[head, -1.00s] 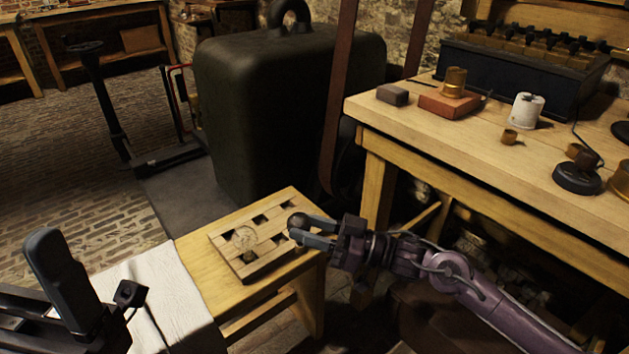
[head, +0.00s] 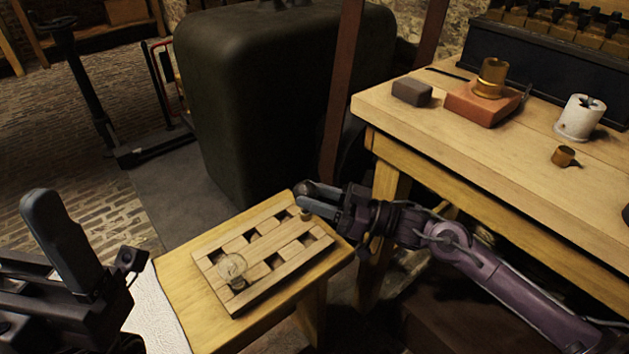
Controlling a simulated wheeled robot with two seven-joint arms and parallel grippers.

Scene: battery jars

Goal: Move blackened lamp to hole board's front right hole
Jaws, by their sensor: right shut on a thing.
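The hole board (head: 258,252) lies on a small wooden table and has several square dark holes in two rows. A clear glass lamp (head: 232,267) stands at its near left end. My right gripper (head: 306,200) is over the board's far right end, shut on the blackened lamp (head: 305,213). The fingers hide most of that lamp; a small part shows below them, and I cannot tell whether it touches the board. My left gripper (head: 75,250) is at the lower left, away from the board; its jaw opening is not clear.
A white cloth (head: 155,315) covers the small table's left end. The workbench (head: 480,150) at right carries a grey block (head: 411,92), a brass cup on a red brick (head: 470,105), a white pot (head: 579,117) and a small brass cup (head: 564,156). A dark green safe (head: 270,100) stands behind.

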